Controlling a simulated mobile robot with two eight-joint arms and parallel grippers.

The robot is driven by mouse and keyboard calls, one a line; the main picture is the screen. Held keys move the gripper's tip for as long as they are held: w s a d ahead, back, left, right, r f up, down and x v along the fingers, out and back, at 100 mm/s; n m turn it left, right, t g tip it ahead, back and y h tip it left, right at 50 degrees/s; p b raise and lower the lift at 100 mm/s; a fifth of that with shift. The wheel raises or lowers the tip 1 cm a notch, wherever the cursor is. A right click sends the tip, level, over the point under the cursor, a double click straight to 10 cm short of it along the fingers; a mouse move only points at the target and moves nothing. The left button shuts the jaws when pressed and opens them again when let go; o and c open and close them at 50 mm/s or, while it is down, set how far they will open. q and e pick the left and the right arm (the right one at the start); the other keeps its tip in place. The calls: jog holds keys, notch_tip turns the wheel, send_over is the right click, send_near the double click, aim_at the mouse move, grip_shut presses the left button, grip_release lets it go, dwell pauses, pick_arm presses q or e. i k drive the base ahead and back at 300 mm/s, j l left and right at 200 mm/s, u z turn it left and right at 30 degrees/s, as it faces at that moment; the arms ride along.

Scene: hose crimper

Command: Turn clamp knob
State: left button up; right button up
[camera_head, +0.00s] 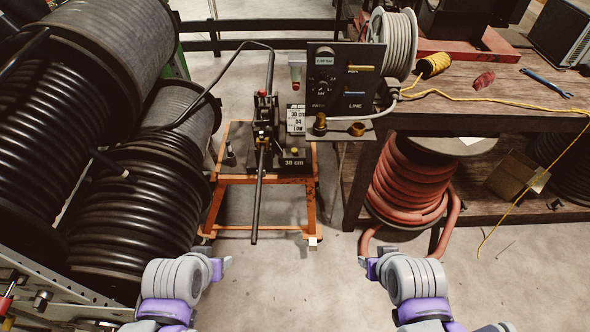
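The hose crimper (265,140) is a black device on an orange stand (262,180) in the middle of the head view. A long dark lever (257,205) points from it toward me. Small red parts (262,94) show at its top, and a brass-coloured part sits near the lever's upper end. I cannot tell which part is the clamp knob. My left gripper (224,266) is in front of the stand, left of the lever tip and apart from it. My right gripper (367,262) is to the right, also touching nothing. Their finger gaps do not show clearly.
Black hose reels (140,205) fill the left side. A dark control panel (345,80) stands right of the crimper. A wooden workbench (480,95) with tools is at right, a red hose coil (408,185) beneath. The floor between my grippers is clear.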

aim_at(263, 124)
jog(key=i+j+u, duration=0.2)
jog(key=u, duration=0.15)
jog(key=i+u, duration=0.7)
jog(key=j, duration=0.05)
